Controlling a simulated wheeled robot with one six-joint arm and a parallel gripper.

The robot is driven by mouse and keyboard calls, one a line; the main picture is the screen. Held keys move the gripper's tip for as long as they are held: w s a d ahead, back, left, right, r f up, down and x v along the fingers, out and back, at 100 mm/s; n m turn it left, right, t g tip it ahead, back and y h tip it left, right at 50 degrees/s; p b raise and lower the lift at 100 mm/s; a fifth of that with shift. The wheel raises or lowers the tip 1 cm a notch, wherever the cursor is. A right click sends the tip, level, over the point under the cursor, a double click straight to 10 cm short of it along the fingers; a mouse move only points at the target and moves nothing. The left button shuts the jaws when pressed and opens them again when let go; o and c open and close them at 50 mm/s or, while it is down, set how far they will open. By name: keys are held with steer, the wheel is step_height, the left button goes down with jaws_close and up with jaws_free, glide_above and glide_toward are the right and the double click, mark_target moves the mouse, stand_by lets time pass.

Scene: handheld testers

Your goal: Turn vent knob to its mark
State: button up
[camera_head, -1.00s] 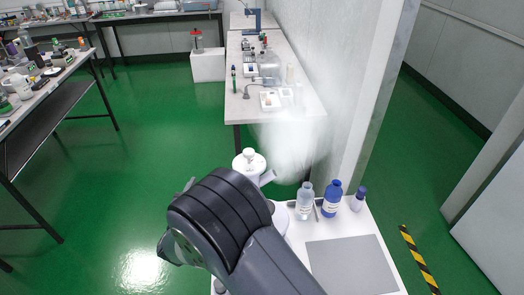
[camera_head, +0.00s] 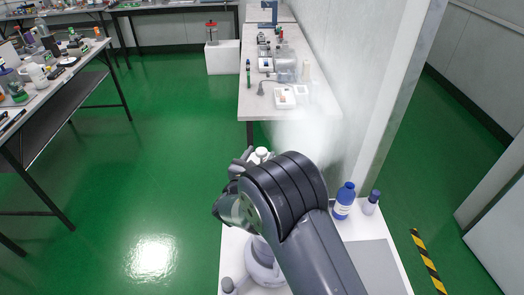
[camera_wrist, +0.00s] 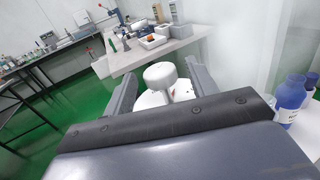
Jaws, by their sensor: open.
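The vent knob, a white round cap (camera_wrist: 160,74), shows in the wrist view above a white body with a small red spot. In the head view the knob (camera_head: 261,153) shows just past my wrist, and the arm hides most of what is below it. My gripper (camera_wrist: 160,70) is open, with one finger on each side of the knob in the wrist view. I see gaps between the knob and both fingers; whether the fingers are level with it I cannot tell. The mark cannot be made out.
A wall edge rises behind the bottles. A bench (camera_head: 262,105) with equipment lies beyond.

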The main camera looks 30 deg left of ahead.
steer(key=shift+w+a, duration=0.1)
steer(key=shift+w, duration=0.9)
steer(key=c, duration=0.9)
steer(key=shift+f+y, duration=0.1)
steer(key=shift+y, duration=0.2)
steer(key=shift+c, duration=0.3)
